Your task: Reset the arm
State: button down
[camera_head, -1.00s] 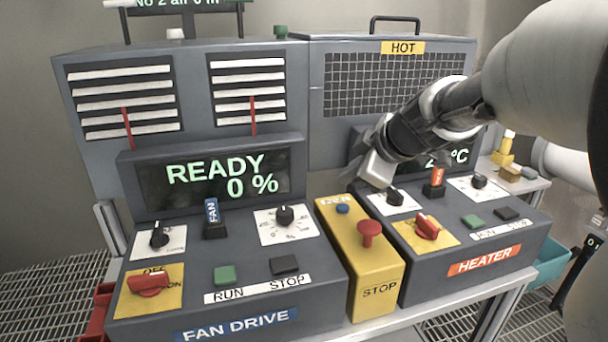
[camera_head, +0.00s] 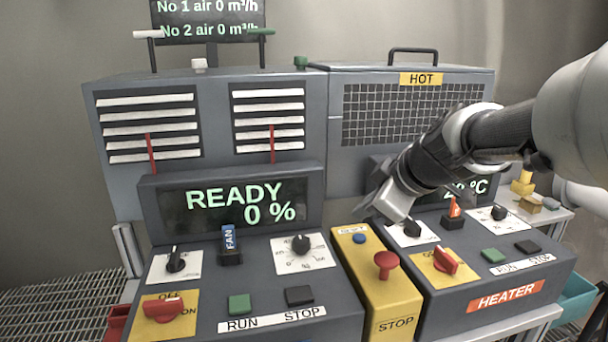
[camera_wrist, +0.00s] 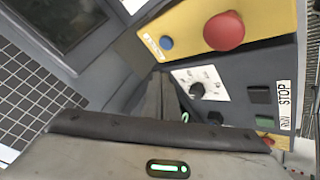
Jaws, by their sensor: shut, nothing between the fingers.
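My gripper (camera_head: 378,208) hangs from my arm at the right, above the back left corner of the heater panel. Its fingers are shut and empty. They point down and to the left, just left of a black knob (camera_head: 412,228) on a white plate. Whether the fingertips touch anything cannot be told. In the wrist view the dark fingers (camera_wrist: 160,100) stand together in the middle. The fan drive panel (camera_head: 262,290) lies at the left with its display reading READY 0 %. The heater display is partly hidden behind my gripper.
A yellow box with a red mushroom STOP button (camera_head: 384,262) stands between the panels. The heater's red switch (camera_head: 445,260) and orange-tipped lever (camera_head: 454,212) are close to my gripper. A grey cabinet with a HOT grille (camera_head: 412,114) rises behind. A teal bin (camera_head: 575,298) is at right.

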jog(key=s+f+m+g+h, duration=0.1)
jog(key=s+f+m+h, duration=0.1)
jog(key=s+m, duration=0.65)
jog(key=s+f+m+g+h, duration=0.1)
jog(key=s+f+m+h, duration=0.15)
jog(key=s, duration=1.15)
notch_tip(320, 180, up, 13)
jog(key=m+p, duration=0.1)
jog(key=p, duration=1.2)
jog(key=shift+d+r+y+p, duration=0.15)
jog(key=shift+d+y+p, duration=0.2)
jog(key=shift+y+p, duration=0.1)
